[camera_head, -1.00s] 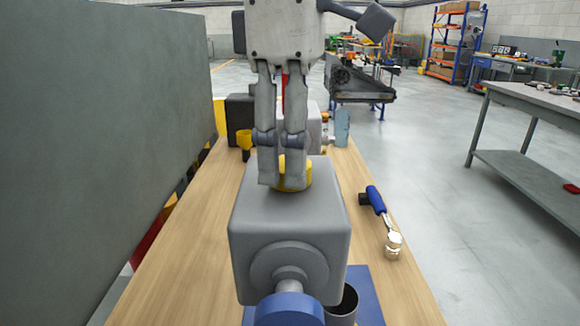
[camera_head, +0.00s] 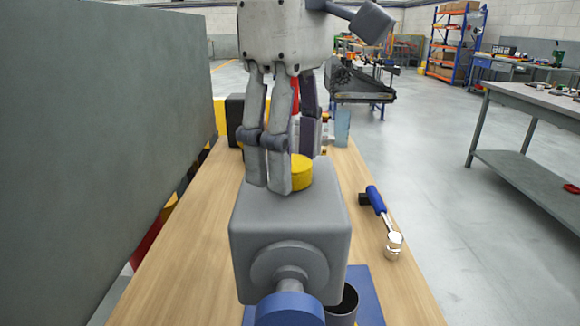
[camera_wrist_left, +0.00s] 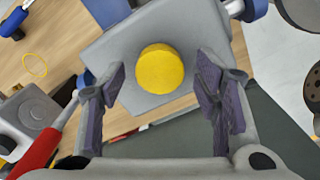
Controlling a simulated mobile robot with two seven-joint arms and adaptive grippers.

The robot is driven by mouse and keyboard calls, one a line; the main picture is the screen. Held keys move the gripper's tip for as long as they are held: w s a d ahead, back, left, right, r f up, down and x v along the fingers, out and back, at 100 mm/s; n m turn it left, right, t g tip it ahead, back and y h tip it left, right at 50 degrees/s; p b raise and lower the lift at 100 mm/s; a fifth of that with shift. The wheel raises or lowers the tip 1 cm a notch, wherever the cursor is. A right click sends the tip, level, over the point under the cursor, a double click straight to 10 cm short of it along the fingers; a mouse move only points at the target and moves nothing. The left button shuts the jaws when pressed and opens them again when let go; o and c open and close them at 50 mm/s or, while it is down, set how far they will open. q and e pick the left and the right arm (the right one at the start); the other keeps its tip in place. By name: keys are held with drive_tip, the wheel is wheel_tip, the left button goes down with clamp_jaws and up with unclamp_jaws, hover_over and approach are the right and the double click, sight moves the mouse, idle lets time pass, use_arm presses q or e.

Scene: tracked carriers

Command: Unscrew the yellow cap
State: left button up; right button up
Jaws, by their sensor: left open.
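The yellow cap (camera_head: 301,174) is a short round disc on top of a grey block-shaped housing (camera_head: 290,240). The housing has a round hub and a blue wheel (camera_head: 290,309) on its near face. In the left wrist view the cap (camera_wrist_left: 160,69) shows whole, seen from above. My left gripper (camera_head: 288,168) is open at the cap, its dark-padded fingers spread on either side. In the left wrist view there is a visible gap between each finger and the cap. My right gripper is in no view.
A blue-handled tool (camera_head: 376,199) lies on the wooden bench to the right. A dark cup (camera_head: 343,306) stands on a blue mat (camera_head: 366,298) in front. A tall grey panel (camera_head: 105,130) closes off the left side. A black box (camera_head: 234,120) stands behind.

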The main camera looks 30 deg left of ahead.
use_arm(q)
drive_tip(key=m, duration=0.7)
drive_tip(key=shift+m, duration=0.4)
drive_tip(key=m, duration=1.5)
